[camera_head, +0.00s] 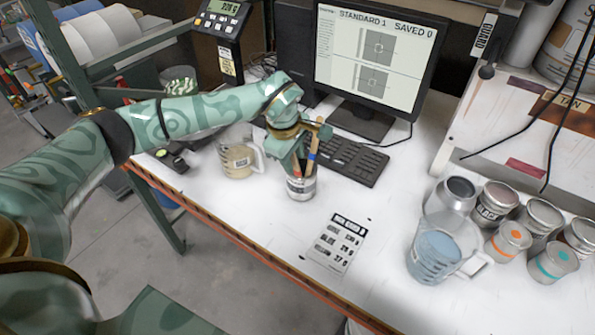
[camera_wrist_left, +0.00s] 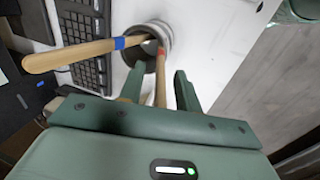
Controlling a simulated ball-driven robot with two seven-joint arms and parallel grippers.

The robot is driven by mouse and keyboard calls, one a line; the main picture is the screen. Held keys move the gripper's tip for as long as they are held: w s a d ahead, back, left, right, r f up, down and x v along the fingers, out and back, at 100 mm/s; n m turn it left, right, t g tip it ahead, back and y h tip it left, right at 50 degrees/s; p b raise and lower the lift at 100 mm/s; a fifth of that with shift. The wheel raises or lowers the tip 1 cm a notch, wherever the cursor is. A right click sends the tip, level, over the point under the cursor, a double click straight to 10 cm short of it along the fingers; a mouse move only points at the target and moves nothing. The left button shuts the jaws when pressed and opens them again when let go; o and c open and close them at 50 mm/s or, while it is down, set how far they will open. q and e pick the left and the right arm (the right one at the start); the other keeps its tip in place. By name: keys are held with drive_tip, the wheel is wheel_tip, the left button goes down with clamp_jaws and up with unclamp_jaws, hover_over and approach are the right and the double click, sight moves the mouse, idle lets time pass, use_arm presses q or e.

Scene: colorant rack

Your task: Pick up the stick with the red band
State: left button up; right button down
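The stick with the red band (camera_wrist_left: 161,66) leans in a small metal can (camera_wrist_left: 158,31), and its wooden end lies between the fingers of my left gripper (camera_wrist_left: 159,90). The fingers are apart, with a gap on each side of the stick. A second stick with a blue band (camera_wrist_left: 119,43) leans out of the same can to the left, outside the fingers. In the head view the can (camera_head: 301,189) stands on the white bench, with my left gripper (camera_head: 301,158) just above it and partly hiding the sticks. My right gripper is not in view.
A glass jug (camera_head: 238,160) stands left of the can, and a keyboard (camera_head: 350,160) lies behind it. A printed card (camera_head: 337,243) lies in front. A jug of blue liquid (camera_head: 433,252) and several paint cans stand at the right. The bench between is clear.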

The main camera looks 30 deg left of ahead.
use_arm(q)
drive_tip(key=shift+c, duration=0.3)
clamp_jaws()
drive_tip(key=shift+r, duration=0.15)
